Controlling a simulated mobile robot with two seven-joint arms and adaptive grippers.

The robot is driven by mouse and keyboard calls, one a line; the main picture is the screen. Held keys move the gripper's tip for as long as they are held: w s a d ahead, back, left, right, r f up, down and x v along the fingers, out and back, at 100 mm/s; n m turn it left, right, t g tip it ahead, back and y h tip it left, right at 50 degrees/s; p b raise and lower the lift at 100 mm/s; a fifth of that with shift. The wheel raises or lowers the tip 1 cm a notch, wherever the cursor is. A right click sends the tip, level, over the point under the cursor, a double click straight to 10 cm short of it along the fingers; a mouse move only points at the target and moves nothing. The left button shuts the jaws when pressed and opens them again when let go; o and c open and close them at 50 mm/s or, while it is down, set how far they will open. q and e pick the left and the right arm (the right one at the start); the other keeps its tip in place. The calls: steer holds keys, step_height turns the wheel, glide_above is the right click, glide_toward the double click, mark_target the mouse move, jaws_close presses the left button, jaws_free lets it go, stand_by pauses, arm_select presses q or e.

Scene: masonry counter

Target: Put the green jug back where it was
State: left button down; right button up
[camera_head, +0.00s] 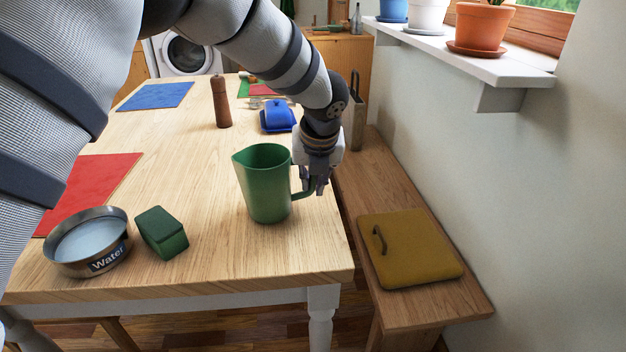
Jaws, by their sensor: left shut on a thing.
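The green jug (264,187) stands upright at the right side of the wooden table, its spout to the left and its handle to the right. My left gripper (317,186) is at the handle, shut on it. The gripper partly hides the handle. I cannot tell for sure whether the jug's base touches the table. My right gripper is not in view.
A water bowl (84,262) and a dark green box (162,234) are at the table's front left. A pepper mill (220,103) and a blue butter dish (278,116) stand behind. A bench (450,305) with a yellow cushion (410,250) runs along the right. Wood around the jug is clear.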

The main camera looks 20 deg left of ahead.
arm_select(q)
steer(key=shift+f, duration=0.1)
steer(key=c, duration=1.6)
jaws_free()
steer(key=shift+f, duration=0.1)
steer(key=shift+c, duration=0.2)
steer(key=p+v, duration=0.1)
steer(key=v, duration=1.1)
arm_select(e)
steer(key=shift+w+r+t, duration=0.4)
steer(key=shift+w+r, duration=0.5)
